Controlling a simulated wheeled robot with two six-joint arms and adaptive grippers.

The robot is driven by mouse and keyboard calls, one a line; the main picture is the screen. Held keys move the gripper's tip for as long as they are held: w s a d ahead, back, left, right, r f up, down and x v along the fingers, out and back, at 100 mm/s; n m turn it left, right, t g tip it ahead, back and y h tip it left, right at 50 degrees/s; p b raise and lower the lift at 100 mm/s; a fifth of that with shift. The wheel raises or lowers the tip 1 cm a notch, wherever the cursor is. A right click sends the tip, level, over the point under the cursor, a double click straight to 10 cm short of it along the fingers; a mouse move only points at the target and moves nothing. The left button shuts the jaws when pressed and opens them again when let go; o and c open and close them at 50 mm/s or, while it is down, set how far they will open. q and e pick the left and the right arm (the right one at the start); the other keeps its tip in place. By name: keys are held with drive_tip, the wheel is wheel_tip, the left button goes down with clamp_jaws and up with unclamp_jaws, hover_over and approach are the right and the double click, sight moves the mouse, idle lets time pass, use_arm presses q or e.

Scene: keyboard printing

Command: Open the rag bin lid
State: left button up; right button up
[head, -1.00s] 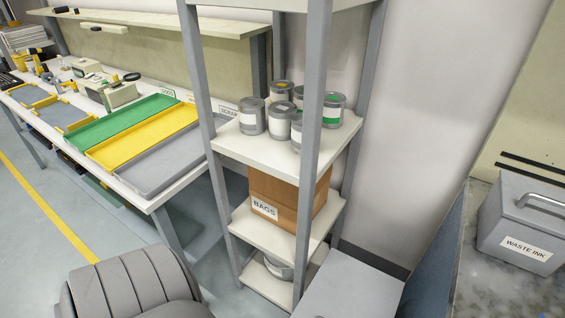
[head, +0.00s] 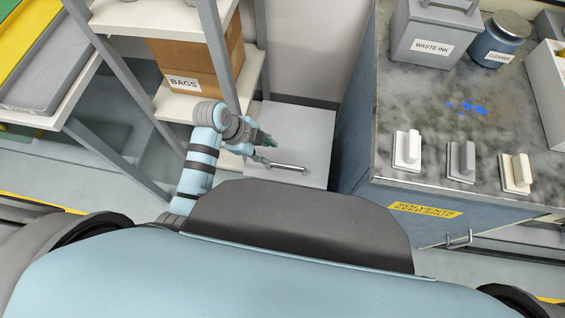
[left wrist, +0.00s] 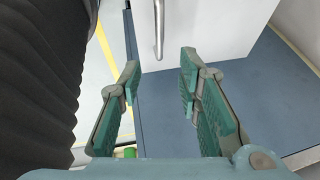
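The rag bin, as I take it, is the pale box (head: 305,122) on the floor between the shelf rack and the cabinet, its flat lid facing up. A metal bar handle (head: 284,167) runs along the lid's near edge. The lid looks shut. My left gripper (head: 269,150) is over the lid just beside the left end of the handle. In the left wrist view my left gripper (left wrist: 160,80) is open and empty, and the handle (left wrist: 158,30) shows ahead of the gap between its fingers, apparently apart from them. My right gripper is in no view.
The shelf rack with a BAGS carton (head: 196,65) stands close to the left of my arm. At right, a blue cabinet's marble top (head: 440,130) holds a WASTE INK box (head: 432,38), a cleaner jar (head: 497,42) and several small blocks.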

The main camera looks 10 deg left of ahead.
sight(286, 165)
use_arm(q)
drive_tip(key=b+x, duration=0.5)
drive_tip(key=x, duration=0.7)
drive_tip(key=shift+f, duration=0.5)
drive_tip(key=c, duration=0.7)
clamp_jaws()
